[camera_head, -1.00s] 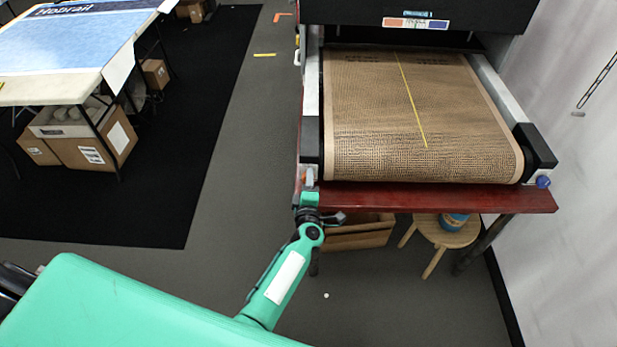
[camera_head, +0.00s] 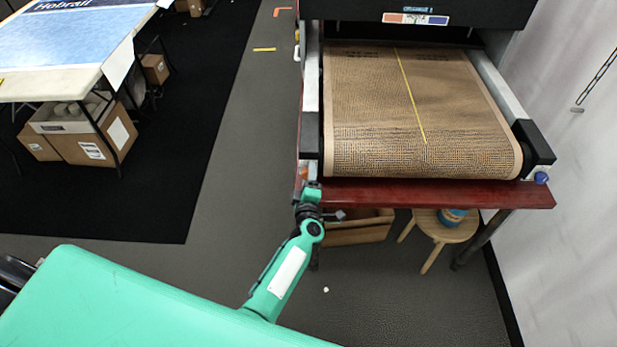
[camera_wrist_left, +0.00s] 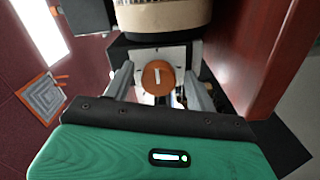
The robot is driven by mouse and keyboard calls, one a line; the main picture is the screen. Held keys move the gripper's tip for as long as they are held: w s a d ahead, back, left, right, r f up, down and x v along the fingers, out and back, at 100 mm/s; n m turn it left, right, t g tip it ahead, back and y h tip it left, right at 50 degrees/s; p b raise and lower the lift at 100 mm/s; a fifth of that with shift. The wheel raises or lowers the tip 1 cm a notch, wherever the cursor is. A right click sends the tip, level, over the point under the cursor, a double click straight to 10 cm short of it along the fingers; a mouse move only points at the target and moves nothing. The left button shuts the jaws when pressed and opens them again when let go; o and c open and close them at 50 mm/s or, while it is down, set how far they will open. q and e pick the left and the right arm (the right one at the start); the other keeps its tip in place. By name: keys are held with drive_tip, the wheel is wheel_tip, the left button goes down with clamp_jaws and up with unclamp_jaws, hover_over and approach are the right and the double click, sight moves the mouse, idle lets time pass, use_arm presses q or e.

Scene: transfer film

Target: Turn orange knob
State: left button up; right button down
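The orange knob (camera_wrist_left: 158,78) is round with a pale bar marking across its face. It sits on a light panel at the end of the conveyor machine in the left wrist view. My left gripper (camera_wrist_left: 160,82) is open, with one finger on each side of the knob and a visible gap between each finger and the knob. In the head view my left gripper (camera_head: 311,188) is at the near left corner of the machine, where it mostly hides the knob. My right gripper is not in view.
The machine's brown mesh belt (camera_head: 420,120) lies above a dark red table edge (camera_head: 440,194). A wooden stool (camera_head: 440,228) with a blue container and a cardboard box (camera_head: 352,232) are underneath. A blue knob (camera_head: 541,177) is at the right corner. Open floor lies left.

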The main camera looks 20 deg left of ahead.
use_arm(q)
drive_tip(key=shift+s, duration=0.1)
drive_tip(key=p+v, duration=0.3)
drive_tip(key=v, duration=1)
drive_tip(key=shift+s, duration=0.3)
drive_tip(key=shift+d, duration=0.1)
